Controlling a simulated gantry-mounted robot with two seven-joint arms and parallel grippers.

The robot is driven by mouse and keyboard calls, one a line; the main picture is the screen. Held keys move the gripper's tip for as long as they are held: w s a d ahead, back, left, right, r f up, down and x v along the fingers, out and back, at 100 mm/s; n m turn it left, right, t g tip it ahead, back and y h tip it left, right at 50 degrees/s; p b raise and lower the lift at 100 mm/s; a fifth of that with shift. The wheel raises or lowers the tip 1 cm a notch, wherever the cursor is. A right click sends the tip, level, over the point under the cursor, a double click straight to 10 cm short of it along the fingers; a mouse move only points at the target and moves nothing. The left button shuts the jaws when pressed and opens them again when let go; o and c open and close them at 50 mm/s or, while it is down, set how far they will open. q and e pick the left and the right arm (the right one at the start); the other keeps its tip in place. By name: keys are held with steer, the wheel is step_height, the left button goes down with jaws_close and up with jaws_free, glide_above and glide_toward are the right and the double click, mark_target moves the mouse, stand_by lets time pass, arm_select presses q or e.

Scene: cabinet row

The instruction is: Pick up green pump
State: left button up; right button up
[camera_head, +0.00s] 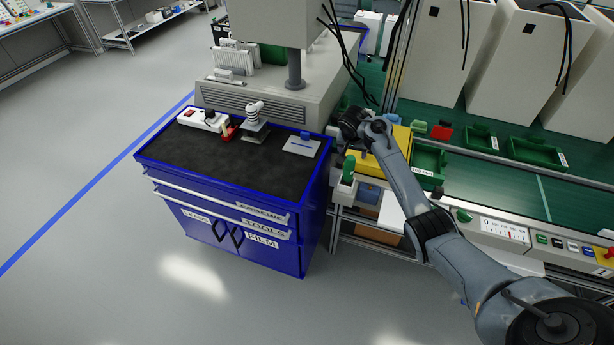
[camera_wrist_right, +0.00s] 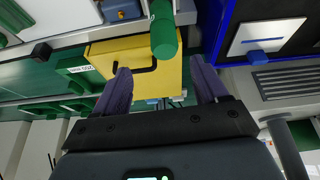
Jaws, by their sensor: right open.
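The green pump (camera_head: 348,170) is a small green cylinder-like piece beside the right edge of the blue cabinet, near a yellow case. In the right wrist view the green pump (camera_wrist_right: 164,32) shows at the top centre, ahead of the fingers and apart from them. My right gripper (camera_wrist_right: 162,78) is open, its two purple fingers spread with nothing between them. In the head view my right gripper (camera_head: 352,122) is by the yellow case, behind the pump; its fingertips are hard to make out. My left gripper does not show.
The yellow case (camera_head: 396,137) lies at the conveyor's near end, under my right arm. The blue cabinet (camera_head: 230,215) holds a power strip (camera_head: 203,120) and a grey clamp-like tool (camera_head: 254,122). Green trays (camera_head: 536,152) stand on the green conveyor. The floor in front is clear.

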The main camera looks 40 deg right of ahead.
mark_target(350, 157)
steer(key=shift+w+d+f+b, duration=0.15)
steer(key=shift+w+f+b, duration=0.2)
steer(key=shift+w+f, duration=0.4)
steer(key=b+x, duration=0.1)
steer(key=x, duration=0.3)
steer(key=shift+d, duration=0.1)
steer(key=f, duration=0.1)
steer(key=f+b, duration=0.1)
steer(key=f, duration=0.1)
steer(key=f+b, duration=0.1)
steer(key=shift+s+d+f, duration=0.1)
steer(key=shift+d+f, duration=0.15)
steer(key=shift+d, duration=0.15)
steer(key=shift+d+f, duration=0.25)
steer(key=shift+f, duration=0.1)
